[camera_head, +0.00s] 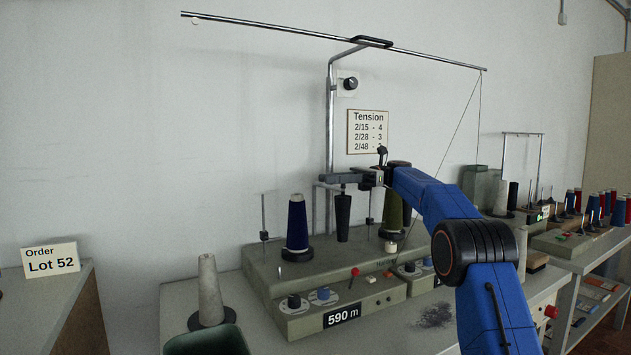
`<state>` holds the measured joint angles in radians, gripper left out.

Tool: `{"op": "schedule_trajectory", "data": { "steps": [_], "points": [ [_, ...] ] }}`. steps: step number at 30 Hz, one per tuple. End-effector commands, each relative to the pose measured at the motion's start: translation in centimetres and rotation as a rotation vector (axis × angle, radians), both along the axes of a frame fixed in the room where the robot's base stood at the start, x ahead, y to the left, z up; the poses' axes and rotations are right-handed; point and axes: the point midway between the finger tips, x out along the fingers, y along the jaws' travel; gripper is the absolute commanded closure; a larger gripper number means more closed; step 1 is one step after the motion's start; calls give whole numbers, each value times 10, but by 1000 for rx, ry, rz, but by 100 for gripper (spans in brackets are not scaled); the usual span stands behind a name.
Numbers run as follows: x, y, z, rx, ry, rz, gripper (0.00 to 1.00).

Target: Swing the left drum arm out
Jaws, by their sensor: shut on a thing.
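The winding machine (355,300) is a grey-green unit on the table. A thin grey bar (321,186) at its left side, which looks like the left drum arm, runs from a thin upright post toward a black tapered piece (343,218). My gripper (340,179) reaches in from the right, level, above the tapered piece. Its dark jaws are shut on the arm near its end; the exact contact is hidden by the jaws. A navy cone of thread (297,225) stands just left of the tapered piece. An olive cone (391,212) stands behind my wrist.
A tall metal stand (330,120) rises behind my gripper, carrying a long rod (250,24). A grey cone (208,285) and a dark green bin (207,341) are front left. Several other cones and spools crowd the right. Open wall space lies left of the machine.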

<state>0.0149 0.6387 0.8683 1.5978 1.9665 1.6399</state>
Motion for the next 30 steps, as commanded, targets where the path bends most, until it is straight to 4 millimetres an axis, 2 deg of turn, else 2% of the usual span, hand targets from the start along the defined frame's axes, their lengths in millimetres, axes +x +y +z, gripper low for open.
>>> {"op": "schedule_trajectory", "data": {
  "steps": [7, 20, 21, 23, 30],
  "points": [
    [3, -11, 0, 0, 0, 30, 100],
    [3, -12, 0, 1, 0, 35, 100],
    [4, -12, 1, 1, 0, 35, 67],
    [3, -12, 0, 1, 0, 35, 55],
    [4, -12, 0, 1, 0, 35, 55]
  ]
}}
